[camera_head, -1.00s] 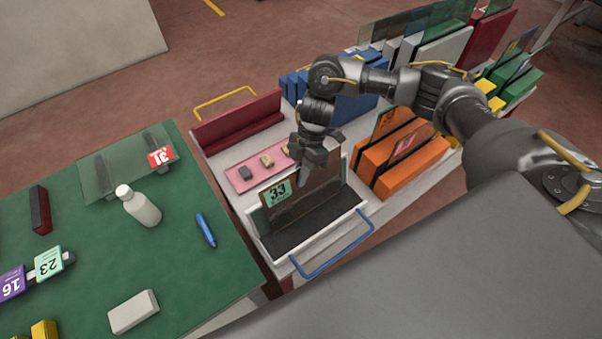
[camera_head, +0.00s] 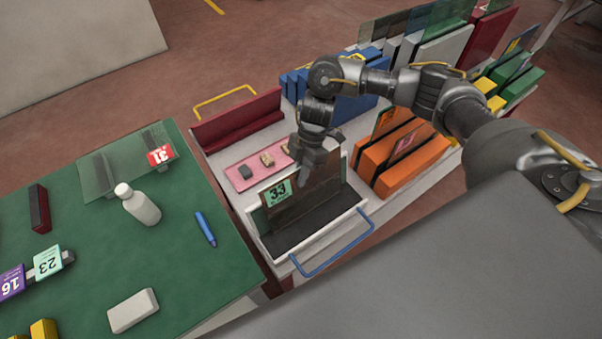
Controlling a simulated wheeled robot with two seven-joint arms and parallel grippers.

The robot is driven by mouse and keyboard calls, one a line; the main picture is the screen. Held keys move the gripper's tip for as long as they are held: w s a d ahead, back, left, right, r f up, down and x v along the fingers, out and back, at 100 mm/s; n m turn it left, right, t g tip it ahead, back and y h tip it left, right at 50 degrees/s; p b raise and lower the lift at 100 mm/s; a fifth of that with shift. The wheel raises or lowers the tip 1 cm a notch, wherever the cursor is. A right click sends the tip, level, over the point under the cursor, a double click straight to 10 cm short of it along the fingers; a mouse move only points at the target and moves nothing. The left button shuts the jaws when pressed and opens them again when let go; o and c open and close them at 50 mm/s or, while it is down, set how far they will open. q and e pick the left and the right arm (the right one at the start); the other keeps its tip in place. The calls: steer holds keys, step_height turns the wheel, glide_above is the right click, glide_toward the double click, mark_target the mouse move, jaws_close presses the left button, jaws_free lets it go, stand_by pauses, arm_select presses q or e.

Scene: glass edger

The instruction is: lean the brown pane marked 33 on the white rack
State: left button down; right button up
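The brown pane (camera_head: 290,204) has a green label marked 33 at its upper left. It stands tilted on the dark floor of a white-edged, black-lined rack (camera_head: 310,242) at the near end of the cart. A white upright edge of this rack shows behind the pane's right side. My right gripper (camera_head: 304,182) points down at the pane's upper edge, right of the label, and overlaps it. The fingers are small and dark, so I cannot tell whether they grip the pane. My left gripper is out of view.
A blue handle (camera_head: 333,256) fronts the cart. A pink tray (camera_head: 250,183) and dark red rack (camera_head: 236,126) lie behind; an orange rack (camera_head: 392,165) is at right. The green table (camera_head: 180,260) holds a bottle (camera_head: 142,208), a blue marker (camera_head: 205,229) and a clear pane marked 31 (camera_head: 110,175).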

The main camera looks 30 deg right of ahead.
steer(key=o, duration=0.5)
steer(key=b+v, duration=0.1)
steer(key=v, duration=1)
steer(key=shift+s+a, duration=0.1)
stand_by(0.5)
